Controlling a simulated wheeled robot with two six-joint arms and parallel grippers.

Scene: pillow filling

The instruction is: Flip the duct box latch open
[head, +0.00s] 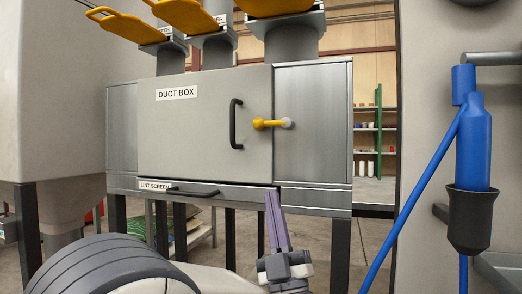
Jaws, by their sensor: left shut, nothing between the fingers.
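The duct box (200,135) is a light grey cabinet with a labelled front door and a black vertical handle (236,123). Its yellow latch (266,124) lies horizontally across the door's right edge, from a pale round pivot on the right frame to a knob over the door. The door looks closed. My left gripper (272,195) has purple fingers that point up, shut and empty. It is below the latch, in front of the lint screen level, apart from the latch. My right gripper is not in view.
A lint screen drawer (160,186) with a dark handle (194,192) is under the door. Yellow gate plates (130,26) stick out above the box. A blue nozzle (473,145) with a hose hangs at the right. Shelves (370,140) stand behind.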

